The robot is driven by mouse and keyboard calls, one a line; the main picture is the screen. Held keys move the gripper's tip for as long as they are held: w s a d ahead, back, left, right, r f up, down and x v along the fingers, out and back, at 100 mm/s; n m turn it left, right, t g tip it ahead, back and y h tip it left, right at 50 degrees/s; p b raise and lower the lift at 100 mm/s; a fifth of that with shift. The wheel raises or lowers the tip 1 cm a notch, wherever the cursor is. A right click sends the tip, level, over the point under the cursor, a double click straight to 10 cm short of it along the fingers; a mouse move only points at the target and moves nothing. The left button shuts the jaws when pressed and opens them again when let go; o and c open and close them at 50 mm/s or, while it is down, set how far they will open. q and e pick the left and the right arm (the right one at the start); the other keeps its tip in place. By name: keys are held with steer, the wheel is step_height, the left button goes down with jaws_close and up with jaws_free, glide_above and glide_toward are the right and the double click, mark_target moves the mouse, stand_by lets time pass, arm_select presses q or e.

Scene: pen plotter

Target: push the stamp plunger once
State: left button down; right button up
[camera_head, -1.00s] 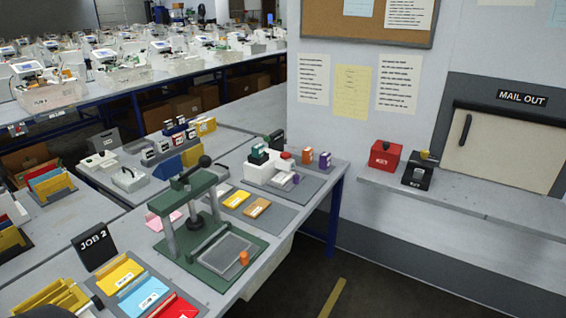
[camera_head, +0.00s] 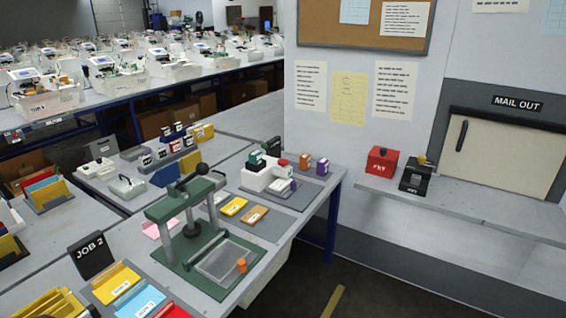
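A small black device with a yellow knob on top (camera_head: 416,178) stands upright on the grey wall shelf at the right, and it looks like a stamp. A green press (camera_head: 189,206) with a dark ball knob (camera_head: 202,168) on its top stands on the near bench. No label tells which of these has the stamp plunger. Neither of my grippers shows in the head view, and nothing touches the black device or the press.
A red box (camera_head: 382,162) stands just left of the black device. The shelf (camera_head: 480,206) is clear to the right, below the MAIL OUT hatch (camera_head: 503,147). Coloured trays (camera_head: 140,300), a JOB 2 sign (camera_head: 91,255) and small blocks crowd the bench. Open floor lies between bench and shelf.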

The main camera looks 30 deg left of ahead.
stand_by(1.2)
